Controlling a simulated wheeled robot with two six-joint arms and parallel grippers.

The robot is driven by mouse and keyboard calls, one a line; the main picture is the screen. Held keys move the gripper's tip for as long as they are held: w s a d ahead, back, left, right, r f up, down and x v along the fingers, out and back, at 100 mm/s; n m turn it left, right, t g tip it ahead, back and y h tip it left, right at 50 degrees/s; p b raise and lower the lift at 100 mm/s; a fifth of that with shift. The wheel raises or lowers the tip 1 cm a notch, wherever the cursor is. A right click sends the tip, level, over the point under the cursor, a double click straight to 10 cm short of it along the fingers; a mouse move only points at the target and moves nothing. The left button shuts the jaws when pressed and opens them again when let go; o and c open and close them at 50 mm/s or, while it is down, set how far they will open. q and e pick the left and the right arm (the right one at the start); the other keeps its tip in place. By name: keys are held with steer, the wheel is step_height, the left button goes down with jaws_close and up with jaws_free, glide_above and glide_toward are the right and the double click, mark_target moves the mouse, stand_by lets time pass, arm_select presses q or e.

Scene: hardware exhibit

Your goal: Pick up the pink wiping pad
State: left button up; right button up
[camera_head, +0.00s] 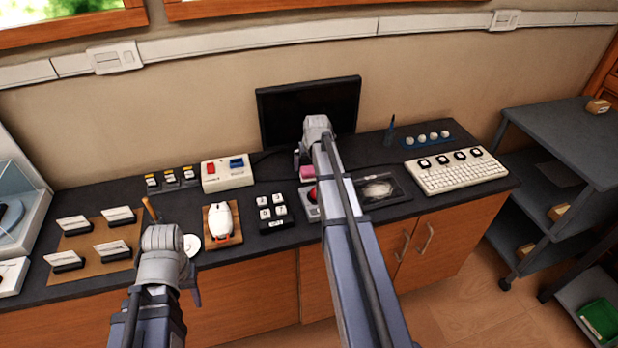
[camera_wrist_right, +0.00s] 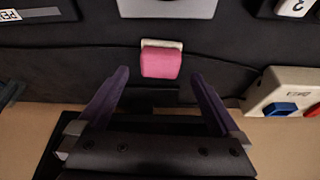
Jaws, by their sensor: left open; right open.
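The pink wiping pad (camera_head: 308,172) lies on the dark counter in front of the black monitor, partly hidden by my right arm in the head view. In the right wrist view the pad (camera_wrist_right: 161,64) is pink with a pale layer along one edge. My right gripper (camera_wrist_right: 160,75) is open, its two fingers on either side of the pad's line; the pad shows between and just beyond the fingertips. In the head view my right gripper (camera_head: 303,160) is beside the pad, mostly hidden by its wrist. My left gripper (camera_head: 192,272) is open and empty at the counter's front edge, away from the pad.
A black monitor (camera_head: 309,110) stands close behind the pad. A white box with red and blue switches (camera_head: 228,173) is to its left. A red-button device (camera_head: 311,196) is just in front, and a dark tray (camera_head: 380,188) is to the right. A cable runs along the counter.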

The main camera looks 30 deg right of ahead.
mark_target(309, 169)
steer(key=shift+f, duration=0.1)
steer(key=b+x, duration=0.4)
steer(key=x, duration=0.1)
steer(key=shift+w+b, duration=0.1)
steer(key=shift+b, duration=0.3)
steer(key=shift+c, duration=0.2)
steer(key=c, duration=1.2)
